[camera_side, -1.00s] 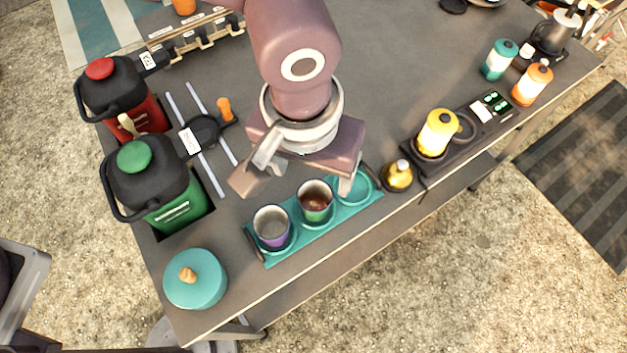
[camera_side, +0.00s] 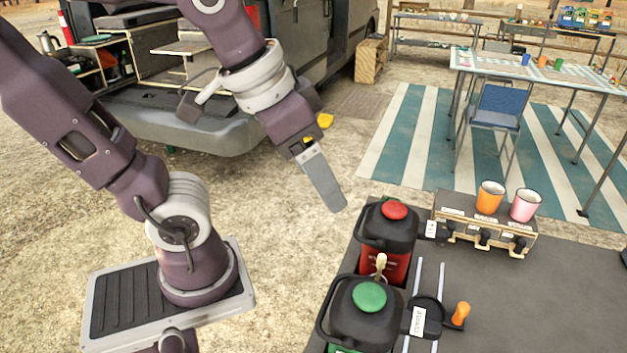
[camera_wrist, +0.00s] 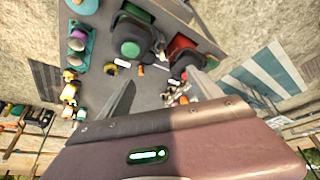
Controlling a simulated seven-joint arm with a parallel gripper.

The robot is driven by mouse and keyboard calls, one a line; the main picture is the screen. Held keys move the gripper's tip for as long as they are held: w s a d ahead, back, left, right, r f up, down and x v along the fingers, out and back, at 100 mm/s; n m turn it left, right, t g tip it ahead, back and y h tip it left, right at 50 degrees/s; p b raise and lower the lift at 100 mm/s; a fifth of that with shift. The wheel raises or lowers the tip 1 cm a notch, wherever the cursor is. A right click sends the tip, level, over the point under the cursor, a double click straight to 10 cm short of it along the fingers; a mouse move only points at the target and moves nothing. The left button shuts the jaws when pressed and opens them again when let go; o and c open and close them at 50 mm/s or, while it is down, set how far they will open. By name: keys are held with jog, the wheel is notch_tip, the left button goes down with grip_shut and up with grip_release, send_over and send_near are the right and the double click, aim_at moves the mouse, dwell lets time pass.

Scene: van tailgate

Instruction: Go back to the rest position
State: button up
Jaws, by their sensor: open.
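My gripper (camera_side: 262,155) is open, its two fingers spread wide with nothing between them. In the side view it is up in the air, left of the table and in front of the van. The wrist view shows its fingers (camera_wrist: 160,92) with the table far below.
A red canister (camera_side: 384,262) and a green-lidded canister (camera_side: 362,312) stand at the table's near left edge. An orange cup (camera_side: 489,197) and a pink cup (camera_side: 525,205) sit on a hook rack (camera_side: 484,235).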

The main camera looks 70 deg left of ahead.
jog(key=s, duration=0.1)
jog(key=s+a+f, duration=0.1)
jog(key=s, duration=0.1)
jog(key=shift+s+a+f+t, duration=0.1)
jog(key=shift+a+f+t, duration=0.15)
jog(key=shift+a+t, duration=0.1)
dwell(0.9)
